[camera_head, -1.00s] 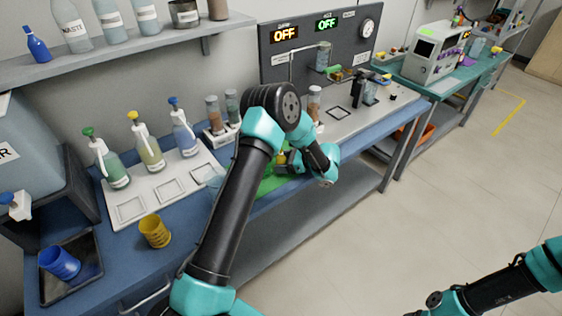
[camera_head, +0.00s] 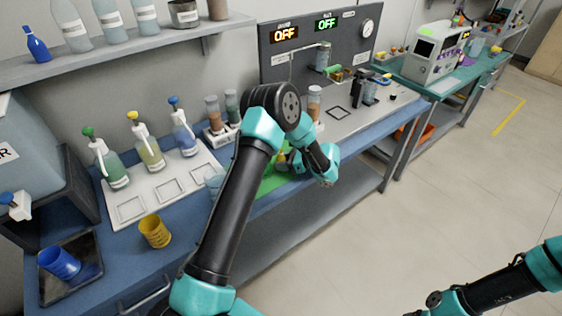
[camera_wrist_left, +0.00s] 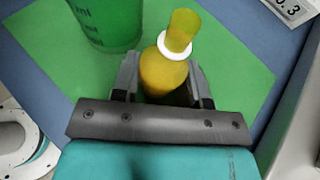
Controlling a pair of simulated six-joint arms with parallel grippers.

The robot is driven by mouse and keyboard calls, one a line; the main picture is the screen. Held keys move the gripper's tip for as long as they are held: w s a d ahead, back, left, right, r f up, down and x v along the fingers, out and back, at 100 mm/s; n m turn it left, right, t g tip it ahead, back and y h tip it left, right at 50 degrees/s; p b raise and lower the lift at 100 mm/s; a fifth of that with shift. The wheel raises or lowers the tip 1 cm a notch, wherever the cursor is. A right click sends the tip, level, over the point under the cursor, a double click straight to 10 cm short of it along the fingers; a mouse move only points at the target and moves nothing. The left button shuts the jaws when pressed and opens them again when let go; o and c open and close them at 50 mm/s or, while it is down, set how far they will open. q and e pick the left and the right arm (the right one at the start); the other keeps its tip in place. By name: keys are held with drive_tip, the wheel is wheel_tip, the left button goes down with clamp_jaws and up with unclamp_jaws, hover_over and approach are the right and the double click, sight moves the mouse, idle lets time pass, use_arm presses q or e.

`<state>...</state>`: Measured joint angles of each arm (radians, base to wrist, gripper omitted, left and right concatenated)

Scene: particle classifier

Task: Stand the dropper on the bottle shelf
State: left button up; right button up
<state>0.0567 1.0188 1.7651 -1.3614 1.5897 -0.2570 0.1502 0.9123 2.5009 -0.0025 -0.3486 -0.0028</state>
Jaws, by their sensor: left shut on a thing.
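The dropper (camera_wrist_left: 164,75), an amber-yellow bottle with a white collar and yellow bulb, is between the two fingers of my left gripper (camera_wrist_left: 163,84), which is shut on its body. It is over or on the green mat (camera_wrist_left: 235,80); I cannot tell whether its base touches. In the head view my arm mostly hides the gripper, and a little of the dropper's yellow (camera_head: 281,158) shows. The bottle shelf (camera_head: 130,42) is on the wall at the upper left, holding several bottles. My right arm enters at the lower right, its gripper outside the picture.
A green beaker (camera_wrist_left: 108,25) stands close beside the dropper. A white tray (camera_head: 150,198) with spray bottles lies left on the blue bench. A yellow cup (camera_head: 154,231) and a blue cup (camera_head: 58,262) stand at the front left. The grey instrument panel (camera_head: 345,40) stands behind.

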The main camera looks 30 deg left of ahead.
use_arm(q)
drive_tip(key=shift+r, duration=0.15)
drive_tip(key=shift+r, duration=1.7)
drive_tip(key=s+d, duration=0.2)
drive_tip(key=s, duration=0.2)
drive_tip(key=s+d+r, duration=0.1)
drive_tip(key=s+d, duration=0.2)
drive_tip(key=s, duration=0.2)
drive_tip(key=s+d, duration=0.3)
drive_tip(key=s, duration=0.1)
drive_tip(key=shift+s+d+r, duration=0.15)
drive_tip(key=shift+s+d, duration=0.05)
drive_tip(key=shift+s, duration=0.15)
